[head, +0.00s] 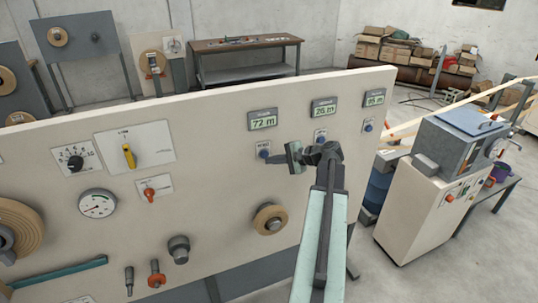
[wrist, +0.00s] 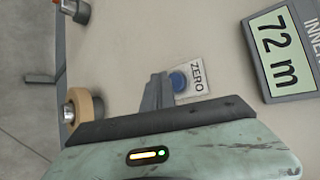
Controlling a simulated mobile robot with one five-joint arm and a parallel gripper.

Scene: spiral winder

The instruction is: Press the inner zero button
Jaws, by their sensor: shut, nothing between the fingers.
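The inner zero button is a blue round button on a white ZERO plate, under the display reading 72 m on the beige panel. It shows in the head view (head: 264,153) and in the wrist view (wrist: 178,82).
Two more displays, 26 m (head: 324,106) and 85 m (head: 375,97), sit to the right with blue buttons below, one (head: 320,137) and another (head: 367,127). A wooden roll (head: 270,219) sticks out below my gripper. A yellow switch (head: 129,155) and a gauge (head: 97,203) are left.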

